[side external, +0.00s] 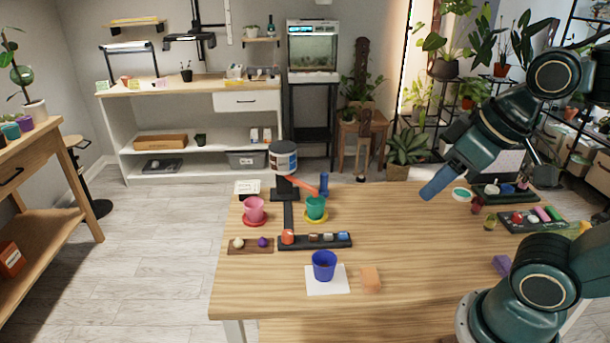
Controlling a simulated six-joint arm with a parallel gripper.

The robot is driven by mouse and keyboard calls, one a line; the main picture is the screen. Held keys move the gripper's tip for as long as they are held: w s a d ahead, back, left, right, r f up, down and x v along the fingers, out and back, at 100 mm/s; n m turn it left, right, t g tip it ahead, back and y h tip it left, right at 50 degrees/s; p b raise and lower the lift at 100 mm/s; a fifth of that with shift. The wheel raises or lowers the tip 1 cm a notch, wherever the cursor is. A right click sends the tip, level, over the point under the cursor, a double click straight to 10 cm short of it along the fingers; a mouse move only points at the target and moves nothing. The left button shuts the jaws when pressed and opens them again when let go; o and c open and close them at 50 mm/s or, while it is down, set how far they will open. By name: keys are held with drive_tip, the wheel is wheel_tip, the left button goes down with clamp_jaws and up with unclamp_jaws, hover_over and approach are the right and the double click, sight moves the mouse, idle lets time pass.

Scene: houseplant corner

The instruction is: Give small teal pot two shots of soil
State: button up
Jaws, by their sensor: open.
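The small teal pot (316,207) stands upright on a yellow saucer (316,219), near the back left of the wooden table. Just behind it to the left is a dispenser-like canister (284,157) with a pale label, on a black stand (285,188). An orange-red lever or chute (306,184) slopes from it toward the teal pot. I cannot see into the pot or tell if it holds soil. My gripper (438,184) is open, raised over the table's right half, well right of the teal pot. It appears empty.
A pink pot (254,207) on a red saucer and a blue pot (324,264) on white paper stand nearby. A black tray (338,241) of small items lies between. An orange block (371,278) sits front; a purple block (502,265) sits right. The table's middle is clear.

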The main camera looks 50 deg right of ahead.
clamp_jaws()
idle(1.5)
